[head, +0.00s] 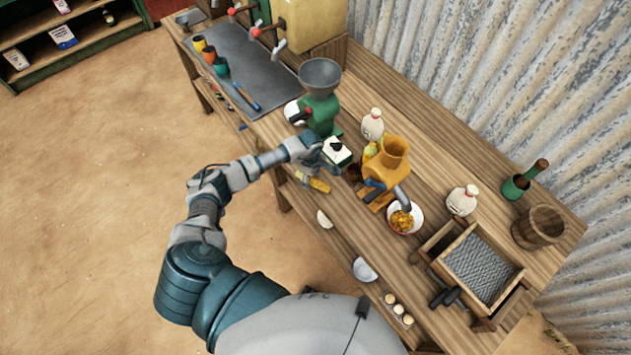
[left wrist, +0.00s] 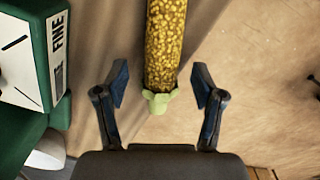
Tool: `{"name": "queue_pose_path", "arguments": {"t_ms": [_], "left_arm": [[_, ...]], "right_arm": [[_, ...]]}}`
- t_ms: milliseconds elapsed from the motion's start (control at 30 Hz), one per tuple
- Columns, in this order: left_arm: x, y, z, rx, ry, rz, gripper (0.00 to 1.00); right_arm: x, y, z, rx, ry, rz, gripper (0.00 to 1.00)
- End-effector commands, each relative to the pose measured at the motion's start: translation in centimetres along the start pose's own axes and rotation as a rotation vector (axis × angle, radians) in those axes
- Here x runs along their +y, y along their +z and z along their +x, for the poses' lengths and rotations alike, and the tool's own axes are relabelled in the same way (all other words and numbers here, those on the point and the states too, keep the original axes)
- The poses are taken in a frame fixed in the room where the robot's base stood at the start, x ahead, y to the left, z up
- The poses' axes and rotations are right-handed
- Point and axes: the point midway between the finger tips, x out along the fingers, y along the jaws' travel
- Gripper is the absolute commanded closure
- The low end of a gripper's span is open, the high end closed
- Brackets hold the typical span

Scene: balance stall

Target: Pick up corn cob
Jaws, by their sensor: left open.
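A yellow-brown speckled corn cob (left wrist: 165,45) with a pale green stem end shows at the top middle of the left wrist view. Its stem end lies between the two blue-tipped fingers of my left gripper (left wrist: 161,84), with a gap on both sides. The gripper is open and empty. In the head view my left gripper (head: 323,161) is by the front edge of the bench, beside the green grinder (head: 319,112). A yellow cob (head: 319,185) shows just below it there; its height is hard to tell. My right gripper is not in view.
A white-faced box marked FINE (left wrist: 25,55) stands close left of the gripper. A yellow grinder (head: 390,162), a bowl of yellow bits (head: 416,216) and a sieve box (head: 480,268) stand farther right on the wooden bench (head: 445,165). The floor in front is clear.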

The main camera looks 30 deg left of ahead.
Motion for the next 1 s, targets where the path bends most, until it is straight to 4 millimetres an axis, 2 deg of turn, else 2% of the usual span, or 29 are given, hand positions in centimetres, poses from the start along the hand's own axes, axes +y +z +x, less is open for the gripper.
{"name": "queue_pose_path", "arguments": {"t_ms": [267,467,567,600,833,1000], "left_arm": [[0.0,0.0,0.6,0.000,0.002,0.000,0.31],[0.0,0.1,0.5,0.001,0.002,0.000,0.77],[0.0,0.1,0.5,0.001,0.002,0.001,0.78],[0.0,0.1,0.5,0.001,0.002,0.000,0.81],[0.0,0.0,0.4,0.000,0.002,0.000,0.81],[0.1,-0.1,-0.6,0.001,0.003,0.001,0.81]], "right_arm": [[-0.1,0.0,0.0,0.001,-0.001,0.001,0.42],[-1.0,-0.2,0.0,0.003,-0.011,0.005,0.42],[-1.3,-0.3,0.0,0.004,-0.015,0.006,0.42],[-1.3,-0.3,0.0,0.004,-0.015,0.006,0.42],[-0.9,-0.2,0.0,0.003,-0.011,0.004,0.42],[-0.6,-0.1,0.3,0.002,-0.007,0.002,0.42]]}}
